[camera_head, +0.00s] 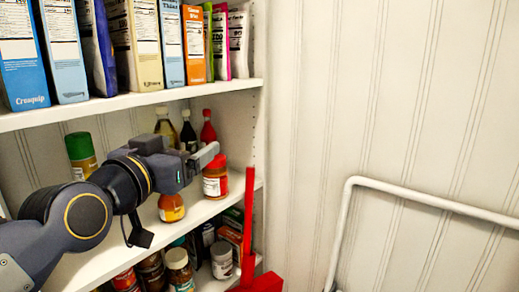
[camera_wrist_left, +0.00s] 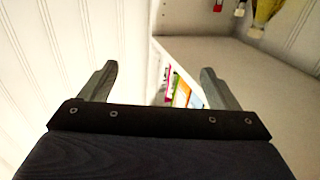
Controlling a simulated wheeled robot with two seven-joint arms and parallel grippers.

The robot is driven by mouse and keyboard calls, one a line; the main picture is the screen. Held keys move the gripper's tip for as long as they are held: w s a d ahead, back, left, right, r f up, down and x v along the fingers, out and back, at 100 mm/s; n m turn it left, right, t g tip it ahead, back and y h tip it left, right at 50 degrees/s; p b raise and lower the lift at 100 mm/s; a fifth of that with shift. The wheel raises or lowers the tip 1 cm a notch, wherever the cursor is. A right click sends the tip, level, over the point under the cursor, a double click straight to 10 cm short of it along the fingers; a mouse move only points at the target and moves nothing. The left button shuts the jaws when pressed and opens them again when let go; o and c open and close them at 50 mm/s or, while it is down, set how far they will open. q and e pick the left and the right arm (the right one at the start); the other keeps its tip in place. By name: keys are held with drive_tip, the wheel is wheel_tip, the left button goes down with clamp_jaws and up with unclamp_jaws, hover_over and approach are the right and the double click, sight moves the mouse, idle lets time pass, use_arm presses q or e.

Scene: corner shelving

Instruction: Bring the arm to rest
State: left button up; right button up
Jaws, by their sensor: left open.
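My left arm comes in from the left in the head view, in front of the middle shelf (camera_head: 222,205). My left gripper (camera_head: 196,158) is at the height of that shelf's goods, near a jar with a red lid (camera_head: 215,184). I cannot tell from this view whether it touches the jar. In the left wrist view the two fingers of the gripper (camera_wrist_left: 158,70) are wide apart with nothing held between them. My right gripper is not in view.
Boxes (camera_head: 135,45) line the upper shelf (camera_head: 130,101). Bottles (camera_head: 188,132) and jars stand on the middle shelf, more goods below. A red bar (camera_head: 249,220) rises at the shelf's front right. A white rail (camera_head: 430,198) stands before the panelled wall (camera_head: 390,90).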

use_arm(q)
drive_tip(key=s+a+f+n+g, duration=0.1)
drive_tip(key=s+a+f+g, duration=0.1)
drive_tip(key=s+f+g, duration=0.2)
drive_tip(key=s+a+f+n+g+y, duration=0.1)
drive_tip(key=s+a+f+n+g, duration=0.1)
drive_tip(key=s+f, duration=0.9)
drive_tip(key=s+a+f+n+g, duration=0.2)
drive_tip(key=s+f+g, duration=0.3)
drive_tip(key=f, duration=1.4)
drive_tip(key=s+a, duration=0.1)
drive_tip(key=s, duration=0.1)
drive_tip(key=shift+s+a+f+g+y, duration=0.3)
drive_tip(key=shift+s+a+y, duration=0.1)
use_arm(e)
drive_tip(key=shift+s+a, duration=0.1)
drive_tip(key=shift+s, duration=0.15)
